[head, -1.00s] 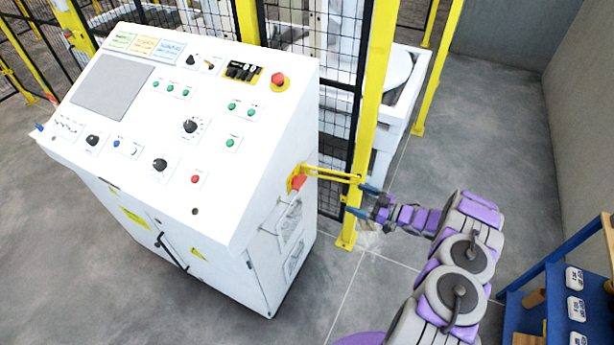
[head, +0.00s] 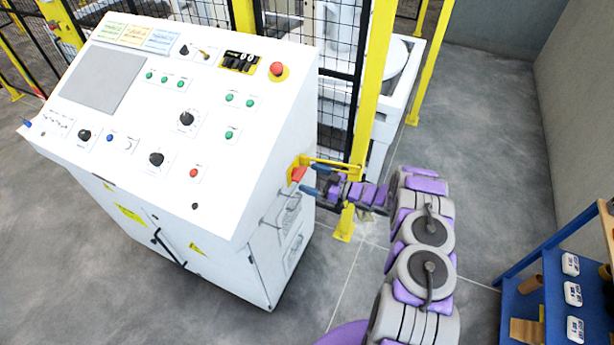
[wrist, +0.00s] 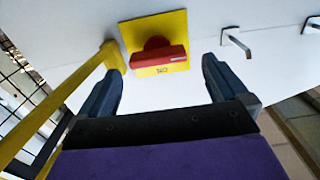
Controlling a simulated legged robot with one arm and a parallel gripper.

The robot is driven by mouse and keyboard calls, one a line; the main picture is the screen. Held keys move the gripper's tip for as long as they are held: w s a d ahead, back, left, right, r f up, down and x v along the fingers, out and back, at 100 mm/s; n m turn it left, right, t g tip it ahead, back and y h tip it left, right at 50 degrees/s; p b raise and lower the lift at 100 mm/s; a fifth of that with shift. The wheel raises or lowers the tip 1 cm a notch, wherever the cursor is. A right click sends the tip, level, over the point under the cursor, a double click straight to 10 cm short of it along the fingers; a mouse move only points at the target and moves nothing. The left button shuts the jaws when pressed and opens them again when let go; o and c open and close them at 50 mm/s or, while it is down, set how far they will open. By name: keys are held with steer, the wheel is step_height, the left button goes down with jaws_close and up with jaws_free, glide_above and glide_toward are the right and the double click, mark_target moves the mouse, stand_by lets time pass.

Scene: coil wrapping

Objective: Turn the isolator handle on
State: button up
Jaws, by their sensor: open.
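The isolator handle (wrist: 158,57) is a red bar on a round red hub, set on a yellow plate (wrist: 136,29) on the white cabinet's side. In the wrist view the bar lies roughly crosswise, with a marking on the plate below it. In the head view the red handle (head: 298,174) shows at the cabinet's right side. My gripper (wrist: 161,72) is open, its two dark blue fingers on either side of the handle and a little short of it. It holds nothing. In the head view my gripper (head: 315,180) is close to the handle, partly blurred together with it.
A yellow bar (wrist: 60,108) runs close by the left finger. Hook-like metal handles (wrist: 236,41) stick out of the cabinet to the right. A yellow fence post (head: 370,100) stands behind my gripper. A blue shelf (head: 540,285) is at the lower right; grey floor lies between.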

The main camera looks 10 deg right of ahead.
mark_target(298, 174)
steer(key=shift+w+a, duration=0.25)
steer(key=shift+w, duration=0.25)
steer(key=shift+w+a, duration=0.2)
steer(key=shift+w, duration=0.25)
steer(key=shift+a, duration=0.95)
steer(key=c, duration=0.6)
steer(key=shift+d, duration=0.35)
steer(key=c, duration=0.4)
